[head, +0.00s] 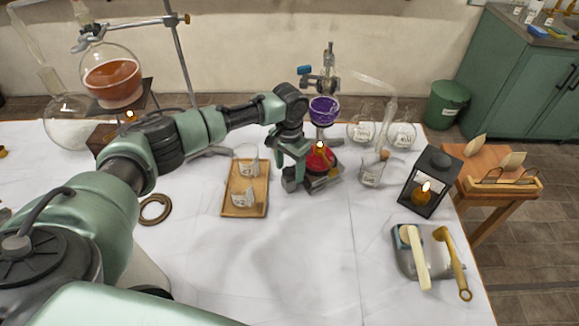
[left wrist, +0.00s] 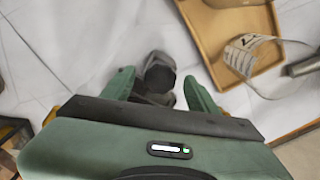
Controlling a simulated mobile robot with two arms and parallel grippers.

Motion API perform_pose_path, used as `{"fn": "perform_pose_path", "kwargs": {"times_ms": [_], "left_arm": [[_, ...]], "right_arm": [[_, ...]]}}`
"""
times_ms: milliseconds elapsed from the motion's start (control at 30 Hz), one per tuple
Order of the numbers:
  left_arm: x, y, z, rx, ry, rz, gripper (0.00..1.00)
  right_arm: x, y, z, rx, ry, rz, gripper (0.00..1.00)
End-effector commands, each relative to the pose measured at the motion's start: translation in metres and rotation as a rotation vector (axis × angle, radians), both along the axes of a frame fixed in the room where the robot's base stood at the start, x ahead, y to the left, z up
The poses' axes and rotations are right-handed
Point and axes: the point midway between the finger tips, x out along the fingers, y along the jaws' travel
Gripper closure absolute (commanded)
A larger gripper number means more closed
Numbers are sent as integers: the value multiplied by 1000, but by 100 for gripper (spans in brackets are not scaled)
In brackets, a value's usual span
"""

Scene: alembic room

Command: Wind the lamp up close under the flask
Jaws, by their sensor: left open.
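The flask (head: 323,109) of purple liquid is held on a stand at the back centre of the table. The red lamp (head: 320,158), with a small flame, sits below it on a low metal stand (head: 326,183); a small gap shows between flame and flask. My left gripper (head: 300,180) is down at the left front of this stand and partly hides it. In the left wrist view its two fingers (left wrist: 165,92) are open, on either side of a dark round knob (left wrist: 159,74). Whether they touch the knob cannot be told. My right gripper is out of view.
A wooden tray (head: 231,211) with labelled beakers lies left of the gripper. The front middle of the table is clear.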

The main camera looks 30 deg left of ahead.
Motion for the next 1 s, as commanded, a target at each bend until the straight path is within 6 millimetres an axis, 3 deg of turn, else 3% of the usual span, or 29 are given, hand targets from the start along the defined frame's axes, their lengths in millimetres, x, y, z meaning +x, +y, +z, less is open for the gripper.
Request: {"fn": "perform_pose_path", "kwargs": {"times_ms": [100, 300, 333, 667, 1000], "left_arm": [[0, 0, 0, 0, 0, 0, 41], [0, 0, 0, 0, 0, 0, 97], [0, 0, 0, 0, 0, 0, 100], [0, 0, 1, 0, 1, -45, 100], [-1, -1, 2, -1, 2, -278, 100]], "right_arm": [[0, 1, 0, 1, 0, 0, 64], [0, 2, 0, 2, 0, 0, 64], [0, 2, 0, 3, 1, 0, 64], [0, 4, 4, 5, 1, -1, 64], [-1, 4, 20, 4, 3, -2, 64]]}}
